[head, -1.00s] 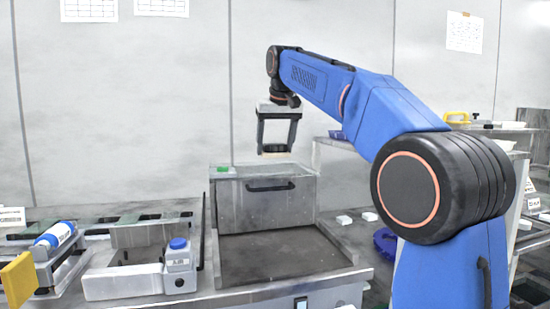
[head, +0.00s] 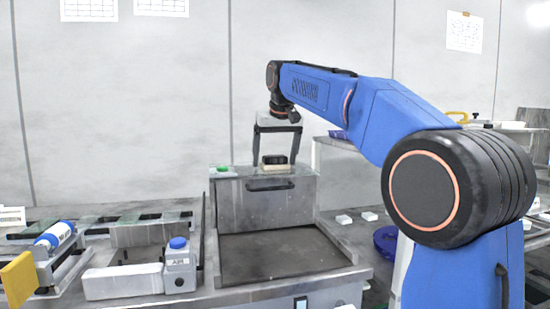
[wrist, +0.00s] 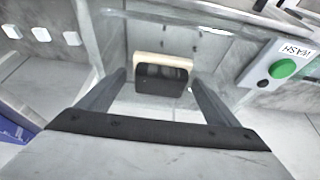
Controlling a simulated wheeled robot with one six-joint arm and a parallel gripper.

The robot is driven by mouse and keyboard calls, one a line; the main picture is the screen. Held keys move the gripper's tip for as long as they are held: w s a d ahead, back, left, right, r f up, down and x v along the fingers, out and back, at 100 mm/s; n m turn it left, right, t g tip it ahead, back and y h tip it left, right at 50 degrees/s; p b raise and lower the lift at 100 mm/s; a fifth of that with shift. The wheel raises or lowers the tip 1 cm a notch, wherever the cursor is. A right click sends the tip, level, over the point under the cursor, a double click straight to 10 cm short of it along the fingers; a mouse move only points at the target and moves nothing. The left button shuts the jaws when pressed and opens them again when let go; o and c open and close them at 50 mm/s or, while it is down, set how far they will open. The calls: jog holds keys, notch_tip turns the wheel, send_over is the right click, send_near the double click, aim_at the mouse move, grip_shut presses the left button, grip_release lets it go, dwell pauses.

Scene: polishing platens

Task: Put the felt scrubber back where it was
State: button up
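The felt scrubber, a black block with a pale cream felt layer, sits on the flat top of the grey metal housing (head: 305,190) in the head view (head: 273,163). The wrist view shows the scrubber (wrist: 162,76) between the fingertips. My gripper (head: 274,160) points straight down over it. Its two dark fingers stand on either side of the scrubber, set wider than it, with a small gap showing in the head view. It is open. The wrist view also shows my gripper (wrist: 160,78), but the contact under the scrubber is hidden there.
A green button (wrist: 283,68) labelled WASH is beside the scrubber on the housing top. A dark recessed basin (head: 283,256) lies in front. Small white blocks (head: 344,219) lie at the right.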

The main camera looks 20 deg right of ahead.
jog(key=shift+r, duration=0.1)
jog(key=v, duration=1.2)
